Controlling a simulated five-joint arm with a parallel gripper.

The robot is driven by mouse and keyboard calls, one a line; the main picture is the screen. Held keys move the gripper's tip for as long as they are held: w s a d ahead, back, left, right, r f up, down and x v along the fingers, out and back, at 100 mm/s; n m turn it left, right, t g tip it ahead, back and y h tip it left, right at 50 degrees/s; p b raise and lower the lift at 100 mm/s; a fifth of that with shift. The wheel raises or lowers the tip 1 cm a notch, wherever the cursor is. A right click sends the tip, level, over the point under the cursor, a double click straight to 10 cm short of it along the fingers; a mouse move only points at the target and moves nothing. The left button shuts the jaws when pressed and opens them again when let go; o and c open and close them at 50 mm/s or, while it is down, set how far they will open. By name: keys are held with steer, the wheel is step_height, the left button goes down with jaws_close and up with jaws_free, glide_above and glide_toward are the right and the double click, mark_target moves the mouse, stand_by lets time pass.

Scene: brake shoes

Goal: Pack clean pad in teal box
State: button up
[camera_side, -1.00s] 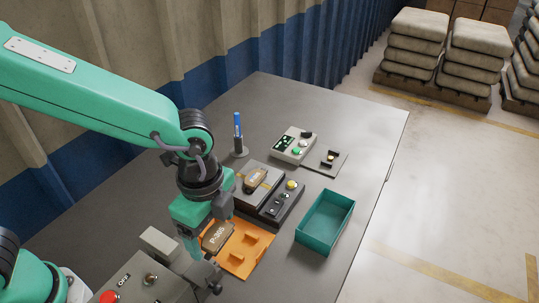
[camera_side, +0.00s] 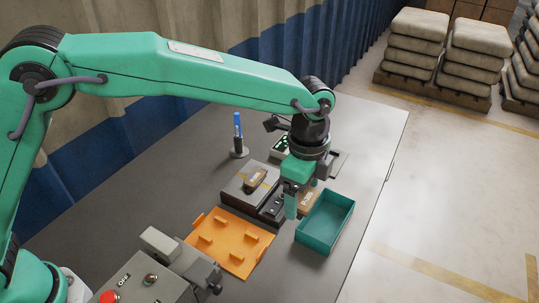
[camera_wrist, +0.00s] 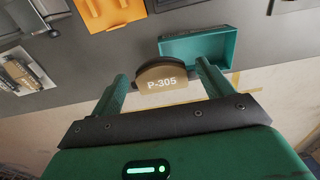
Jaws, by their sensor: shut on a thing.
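My gripper (camera_side: 303,203) is shut on a brown pad marked P-305 (camera_wrist: 163,76), which shows between the two green fingers in the wrist view. In the side view the held pad (camera_side: 309,199) is partly hidden by my gripper, just left of the teal box. The teal box (camera_side: 345,232) is open and looks empty at the right of the table; it also shows in the wrist view (camera_wrist: 228,46), beyond the pad. Another brown pad (camera_side: 256,179) lies on a grey device with a yellow line. I cannot tell whether the held pad touches the box.
An orange tray (camera_side: 228,251) with several raised posts lies empty, left of the box. A blue pen (camera_side: 238,131) stands upright at the back. A grey control box with a red button (camera_side: 110,297) is at the front. The table's right edge lies close to the teal box.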

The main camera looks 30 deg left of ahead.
glide_above(323, 225)
step_height(323, 225, down, 2)
steer(key=shift+w+f, duration=0.1)
stand_by(0.3)
steer(key=shift+f, duration=0.15)
steer(key=shift+f, duration=5.35)
steer(key=o, duration=1.1)
steer(key=shift+c, duration=1.4)
